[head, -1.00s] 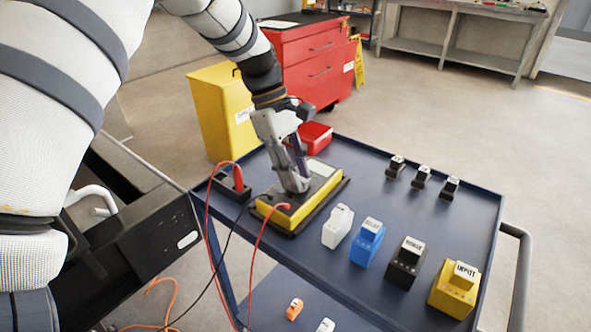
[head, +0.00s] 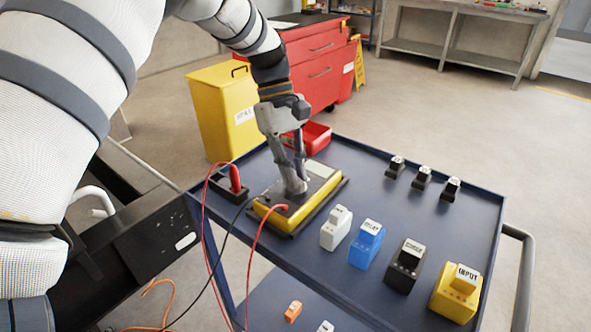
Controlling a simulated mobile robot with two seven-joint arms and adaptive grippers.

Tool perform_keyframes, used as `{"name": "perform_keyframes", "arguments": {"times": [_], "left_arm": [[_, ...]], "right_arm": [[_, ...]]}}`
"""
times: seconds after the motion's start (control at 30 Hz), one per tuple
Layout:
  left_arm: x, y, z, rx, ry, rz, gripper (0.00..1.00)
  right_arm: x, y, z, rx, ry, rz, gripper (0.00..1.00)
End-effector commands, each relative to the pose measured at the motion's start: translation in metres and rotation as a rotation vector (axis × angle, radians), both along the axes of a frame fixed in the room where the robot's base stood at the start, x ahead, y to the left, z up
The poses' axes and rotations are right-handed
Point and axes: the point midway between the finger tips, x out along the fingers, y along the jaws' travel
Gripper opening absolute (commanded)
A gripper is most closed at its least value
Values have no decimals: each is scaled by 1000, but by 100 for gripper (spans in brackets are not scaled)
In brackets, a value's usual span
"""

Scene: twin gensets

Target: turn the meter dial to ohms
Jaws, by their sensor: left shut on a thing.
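The yellow and dark meter (head: 322,207) lies on the blue cart top, with a pale display (head: 319,169) at its far end. My left gripper (head: 294,190) points down onto the middle of the meter's face. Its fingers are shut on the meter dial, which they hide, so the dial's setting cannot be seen. A red lead (head: 257,228) and a black lead (head: 229,229) run from the meter's near end over the cart's left edge. My right gripper is not in view.
White, blue, black and yellow labelled blocks (head: 456,291) stand along the cart's near right side. Several small black labelled parts (head: 422,177) stand at the far right. A red probe (head: 235,180) stands in a dark holder, and a red bin (head: 318,138) sits behind.

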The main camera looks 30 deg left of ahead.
Motion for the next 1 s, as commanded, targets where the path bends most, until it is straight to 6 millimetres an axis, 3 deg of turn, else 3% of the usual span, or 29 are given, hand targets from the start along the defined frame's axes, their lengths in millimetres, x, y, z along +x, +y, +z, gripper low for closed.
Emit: {"name": "perform_keyframes", "arguments": {"times": [0.03,1.0], "left_arm": [[-2,0,-9,1,18,-43,0],[0,-3,-8,-3,20,-950,0]], "right_arm": [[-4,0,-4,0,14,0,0],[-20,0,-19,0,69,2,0]]}}
